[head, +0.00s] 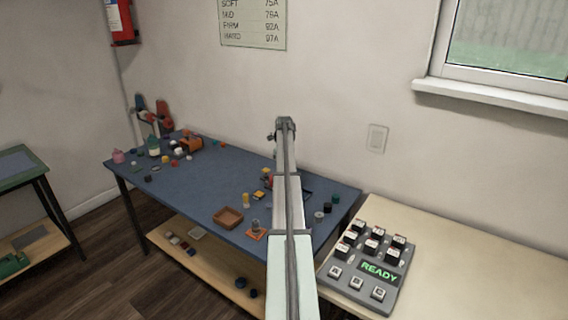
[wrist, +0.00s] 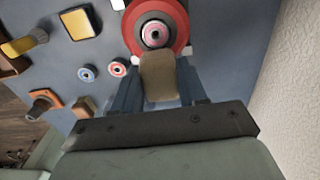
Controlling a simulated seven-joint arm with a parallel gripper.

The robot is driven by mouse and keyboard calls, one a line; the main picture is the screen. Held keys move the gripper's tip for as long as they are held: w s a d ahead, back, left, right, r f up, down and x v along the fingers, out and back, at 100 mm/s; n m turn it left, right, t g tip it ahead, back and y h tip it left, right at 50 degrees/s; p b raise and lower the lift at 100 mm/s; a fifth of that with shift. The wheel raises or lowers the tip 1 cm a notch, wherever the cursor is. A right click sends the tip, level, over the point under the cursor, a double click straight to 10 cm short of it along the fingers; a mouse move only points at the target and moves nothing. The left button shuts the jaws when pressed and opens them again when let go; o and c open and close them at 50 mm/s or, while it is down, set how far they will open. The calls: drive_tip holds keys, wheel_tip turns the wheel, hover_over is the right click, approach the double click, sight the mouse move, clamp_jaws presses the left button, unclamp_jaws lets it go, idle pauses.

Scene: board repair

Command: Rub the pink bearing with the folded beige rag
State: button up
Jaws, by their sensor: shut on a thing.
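My gripper (wrist: 159,84) is shut on the folded beige rag (wrist: 158,72) in the wrist view, with one dark blue finger on each side. The pink bearing (wrist: 155,34) is at the top centre of the wrist view, inside a dark ring on a round red part. The rag's far end overlaps the lower part of the red part in the picture, just below the bearing. The bearing's face is uncovered. I cannot tell whether the rag touches anything there. In the head view my arm hides the bearing and the rag.
Two small bearings, one blue (wrist: 87,73) and one red (wrist: 117,69), lie left of the rag on the blue table (head: 190,196). A brown tray (head: 228,217) and an orange-based part (head: 256,234) are near its front edge. A button panel (head: 368,262) stands right.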

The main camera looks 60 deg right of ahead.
drive_tip(key=shift+f, duration=0.95)
drive_tip(key=shift+w+f, duration=0.2)
drive_tip(key=shift+w, duration=0.1)
drive_tip(key=shift+c, duration=0.4)
drive_tip(key=shift+w+f, duration=0.15)
drive_tip(key=shift+w, duration=2.55)
drive_tip(key=shift+s, duration=3.1)
drive_tip(key=shift+w+r, duration=0.1)
drive_tip(key=shift+r, duration=4)
